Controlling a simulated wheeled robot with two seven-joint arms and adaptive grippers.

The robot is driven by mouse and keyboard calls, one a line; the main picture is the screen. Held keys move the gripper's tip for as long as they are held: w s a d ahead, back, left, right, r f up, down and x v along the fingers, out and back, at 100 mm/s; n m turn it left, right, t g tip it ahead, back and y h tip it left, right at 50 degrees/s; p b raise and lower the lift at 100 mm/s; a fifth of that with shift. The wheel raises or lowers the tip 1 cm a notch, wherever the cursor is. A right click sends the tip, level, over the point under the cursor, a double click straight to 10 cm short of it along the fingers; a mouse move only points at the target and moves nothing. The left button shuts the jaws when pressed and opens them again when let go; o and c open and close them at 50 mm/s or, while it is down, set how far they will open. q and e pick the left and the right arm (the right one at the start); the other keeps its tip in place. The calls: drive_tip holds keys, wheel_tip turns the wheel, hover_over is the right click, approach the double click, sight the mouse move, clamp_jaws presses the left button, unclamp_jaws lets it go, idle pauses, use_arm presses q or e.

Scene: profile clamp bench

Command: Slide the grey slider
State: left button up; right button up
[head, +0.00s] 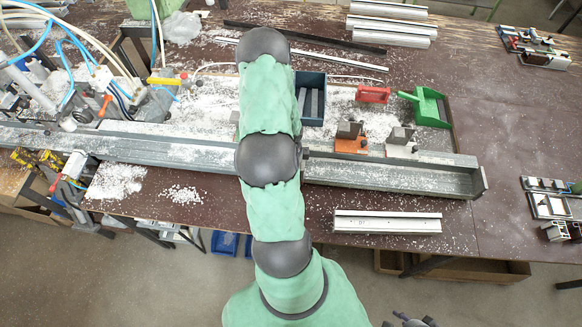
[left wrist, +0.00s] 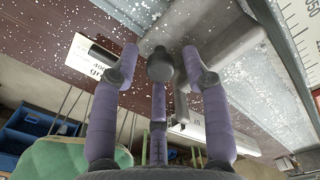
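The grey slider (head: 401,136) stands on the long grey rail (head: 400,176) in the right half of the head view, just right of an orange slider (head: 351,138). My left arm covers the middle of the rail and hides its gripper in the head view. In the left wrist view my left gripper (left wrist: 160,62) has its purple fingers spread, with nothing seen between them. A smooth grey part lies behind the fingertips; I cannot tell which part it is. Dark finger-like parts (head: 412,320) at the bottom edge look like my right gripper, mostly cut off.
A red block (head: 373,95), a green dustpan (head: 431,107) and a dark blue bin (head: 311,98) lie behind the rail. A pale profile (head: 387,222) lies in front. Hoses and clamps (head: 95,85) crowd the left. White chips are scattered around.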

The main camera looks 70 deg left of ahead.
use_arm(q)
drive_tip(key=shift+r, duration=0.15)
wheel_tip(320, 180, up, 12)
idle(0.7)
idle(0.5)
